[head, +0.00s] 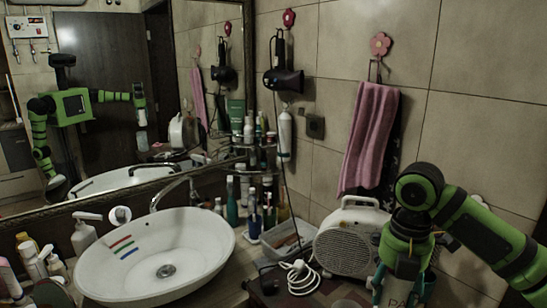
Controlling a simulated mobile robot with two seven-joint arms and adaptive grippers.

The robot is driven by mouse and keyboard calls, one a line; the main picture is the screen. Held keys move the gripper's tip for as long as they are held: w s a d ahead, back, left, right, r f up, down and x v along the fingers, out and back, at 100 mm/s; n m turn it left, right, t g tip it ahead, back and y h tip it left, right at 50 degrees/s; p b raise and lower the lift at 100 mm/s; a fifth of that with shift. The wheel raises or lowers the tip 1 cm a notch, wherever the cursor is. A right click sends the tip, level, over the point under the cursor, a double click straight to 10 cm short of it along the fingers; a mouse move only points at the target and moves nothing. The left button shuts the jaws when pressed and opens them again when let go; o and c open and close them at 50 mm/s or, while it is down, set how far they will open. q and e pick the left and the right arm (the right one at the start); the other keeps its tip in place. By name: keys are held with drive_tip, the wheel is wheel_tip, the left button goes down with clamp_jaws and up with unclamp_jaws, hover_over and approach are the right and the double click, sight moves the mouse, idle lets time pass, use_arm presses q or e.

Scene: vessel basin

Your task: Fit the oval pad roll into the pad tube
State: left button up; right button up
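My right gripper (399,288) comes down from the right arm at the lower right edge. A thing with a pale label (400,301) marked "PA" shows at its fingers and is cut off by the bottom edge. I cannot tell whether this is the pad tube or the oval pad roll, or whether the fingers grip it. The mirror shows a pale object (141,140) below one arm's end. No other pad roll or tube is clear. My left gripper shows only as a small reflection.
A white basin (150,262) fills the lower left, with bottles around it. A fan heater (349,238) stands just left of my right gripper. A grey tray (287,238), a coiled white cable (300,277) and several bottles crowd the counter. A pink towel (368,140) hangs above.

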drive_tip(key=s+d+m, duration=0.2)
drive_tip(key=d+m, duration=0.1)
drive_tip(key=d, duration=0.7)
use_arm(q)
drive_tip(key=f+b, duration=0.2)
drive_tip(key=s+f+b, duration=0.1)
drive_tip(key=f+b, duration=0.2)
drive_tip(key=shift+a+f, duration=0.1)
drive_tip(key=shift+a, duration=0.05)
use_arm(e)
drive_tip(key=s+a+f+m, duration=0.4)
drive_tip(key=a+f+m, duration=0.2)
drive_tip(key=m, duration=0.5)
drive_tip(key=s+a+f+m, duration=0.4)
drive_tip(key=a+f+m, duration=0.3)
drive_tip(key=m, duration=0.4)
drive_tip(key=shift+s+a+f+m, duration=0.25)
drive_tip(key=shift+a+m, duration=0.15)
drive_tip(key=shift+a, duration=0.2)
drive_tip(key=shift+w+d+r, duration=0.1)
